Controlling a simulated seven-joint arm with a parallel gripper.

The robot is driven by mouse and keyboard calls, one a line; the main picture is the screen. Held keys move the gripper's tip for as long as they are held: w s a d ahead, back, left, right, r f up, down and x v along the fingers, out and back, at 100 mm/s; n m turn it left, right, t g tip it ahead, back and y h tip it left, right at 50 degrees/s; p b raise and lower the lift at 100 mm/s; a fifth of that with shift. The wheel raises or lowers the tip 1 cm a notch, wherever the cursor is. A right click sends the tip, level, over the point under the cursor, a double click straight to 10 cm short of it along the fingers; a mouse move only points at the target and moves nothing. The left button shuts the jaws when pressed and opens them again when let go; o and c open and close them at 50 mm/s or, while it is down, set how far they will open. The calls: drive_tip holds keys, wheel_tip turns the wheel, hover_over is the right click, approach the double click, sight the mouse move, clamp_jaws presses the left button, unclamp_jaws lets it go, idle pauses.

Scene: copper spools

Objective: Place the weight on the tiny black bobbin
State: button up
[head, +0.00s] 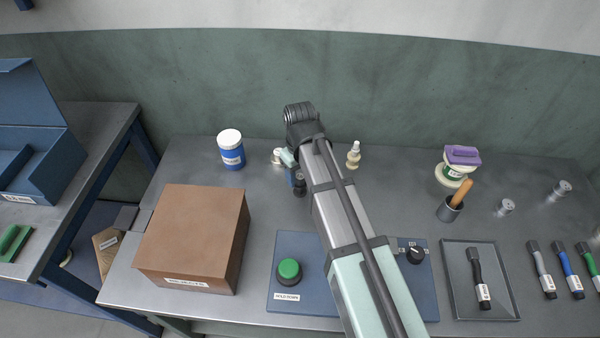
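Two small silver metal cylinders, which look like weights, stand on the right of the bench in the head view: one nearer (505,207) and one farther right (562,190). My arm reaches up the middle of the bench and bends back down behind itself. My gripper (299,186) seems to be the small dark end left of the arm, low over the bench. The arm partly hides it, so I cannot tell its opening or whether it holds anything. I cannot clearly make out a tiny black bobbin; part of the bench behind the arm is hidden.
A brown box (190,238) and a white-capped blue jar (231,150) stand left. A blue panel (300,247) carries a green button (289,271). Cream pieces (353,155) stand behind. Right are a purple-topped item (462,156), a cup (450,209) and a black-handled tool in a tray (457,262).

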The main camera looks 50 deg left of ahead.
sight(300, 176)
drive_tip(key=shift+r, duration=0.1)
wheel_tip(300, 176, up, 12)
idle(0.8)
idle(0.5)
